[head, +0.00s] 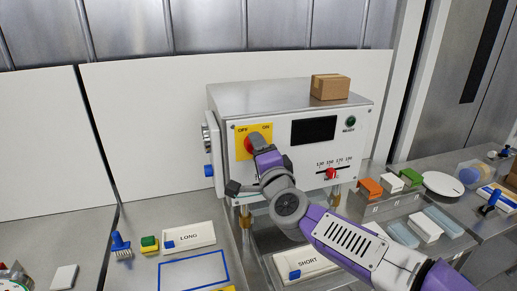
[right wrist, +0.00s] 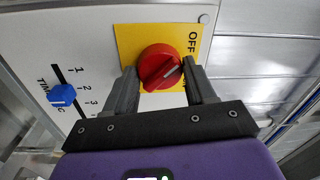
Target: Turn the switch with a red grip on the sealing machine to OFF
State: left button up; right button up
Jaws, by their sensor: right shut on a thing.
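The sealing machine (head: 225,104) is a grey metal box at the back centre. Its red switch grip (head: 249,145) sits on a yellow plate (head: 267,130) marked OFF on the left and ON on the right. My right gripper (head: 255,150) is shut on the red grip, partly hiding it in the head view. In the right wrist view the fingers of my gripper (right wrist: 161,78) flank the red grip (right wrist: 158,62). A pale line on the grip slants to the upper right. The OFF label (right wrist: 192,43) shows there; ON is hidden. My left gripper is out of view.
A cardboard box (head: 330,87) stands on the machine. A blue slider (right wrist: 62,96) is on the side panel of the timer scale. A red slider (head: 331,173) is below the dark display. A LONG tray (head: 200,230) and small packs lie on the counter.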

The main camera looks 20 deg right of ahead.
dwell(0.5)
jog(key=o, duration=1)
jog(key=shift+s+d+f, duration=0.1)
jog(key=shift+s+f, duration=0.05)
jog(key=shift+s, duration=1.75)
jog(key=shift+s+d+f, duration=0.1)
jog(key=shift+s, duration=1.8)
